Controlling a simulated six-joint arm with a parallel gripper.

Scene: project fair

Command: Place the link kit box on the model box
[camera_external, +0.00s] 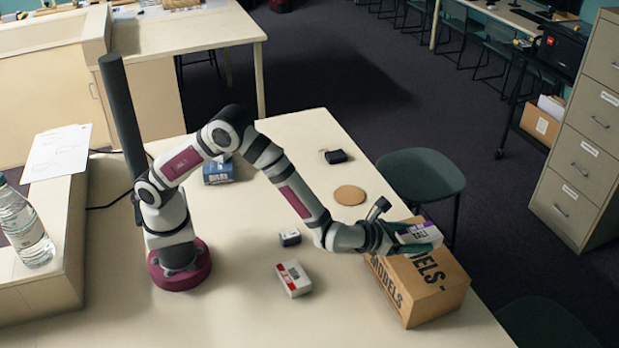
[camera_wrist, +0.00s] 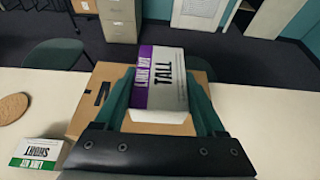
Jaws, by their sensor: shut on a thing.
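The link kit box held by my gripper is white with a purple band and reads TALL; it shows in the external view (camera_external: 417,234) and the wrist view (camera_wrist: 160,83). My gripper (camera_external: 408,236) has its green fingers shut on the box's sides, also in the wrist view (camera_wrist: 160,98). The model box (camera_external: 430,285) is brown cardboard with MODELS lettering at the table's right edge. The held box is over the model box's far part; I cannot tell whether they touch. In the wrist view the model box (camera_wrist: 88,110) is partly hidden behind the gripper and held box.
A white and green link kit box reading SHORT (camera_wrist: 36,153) lies left of the model box in the wrist view. A cork disc (camera_external: 350,195), a red-white box (camera_external: 293,279), a small dark-white item (camera_external: 290,238) and a blue box (camera_external: 218,172) lie on the table. A green chair (camera_external: 420,172) stands behind.

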